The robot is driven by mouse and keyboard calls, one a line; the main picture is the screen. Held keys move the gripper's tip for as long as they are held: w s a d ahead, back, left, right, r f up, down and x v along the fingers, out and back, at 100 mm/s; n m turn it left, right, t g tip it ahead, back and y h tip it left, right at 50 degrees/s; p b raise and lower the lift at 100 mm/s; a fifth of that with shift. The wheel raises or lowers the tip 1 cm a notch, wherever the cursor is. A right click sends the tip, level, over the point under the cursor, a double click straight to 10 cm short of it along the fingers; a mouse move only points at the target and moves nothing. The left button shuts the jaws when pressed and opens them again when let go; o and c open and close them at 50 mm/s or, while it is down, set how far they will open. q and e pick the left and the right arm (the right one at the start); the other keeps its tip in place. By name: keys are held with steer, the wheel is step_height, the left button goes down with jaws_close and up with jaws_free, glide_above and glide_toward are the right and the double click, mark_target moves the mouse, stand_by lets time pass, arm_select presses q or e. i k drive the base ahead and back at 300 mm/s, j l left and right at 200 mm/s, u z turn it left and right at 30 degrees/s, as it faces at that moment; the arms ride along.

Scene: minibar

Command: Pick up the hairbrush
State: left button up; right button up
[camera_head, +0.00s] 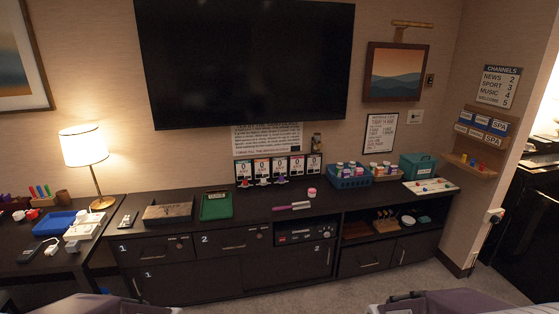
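A pink hairbrush (291,206) lies on the top of the long dark cabinet (240,215), near its front edge and right of the middle. It is small in the picture, and the bristle side is not clear. Nothing is touching it. No gripper fingers show in the head view, so neither gripper can be seen near the brush.
A green clipboard-like tray (216,206) and a brown tray (168,212) lie left of the brush. A small pink-topped jar (311,192) stands behind it. A blue basket of bottles (349,181) and a teal box (417,166) stand right. The cabinet top around the brush is mostly clear.

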mark_target(295, 206)
steer(key=i+u, duration=0.15)
steer(key=i, duration=0.3)
steer(key=i+l+u, duration=0.15)
steer(key=i, duration=0.35)
steer(key=i+l+u, duration=0.2)
steer(key=i, duration=0.25)
steer(key=i+l+u, duration=0.15)
steer(key=i, duration=0.3)
steer(key=i+l+u, duration=0.15)
steer(key=i+l, duration=0.2)
steer(key=i, duration=0.1)
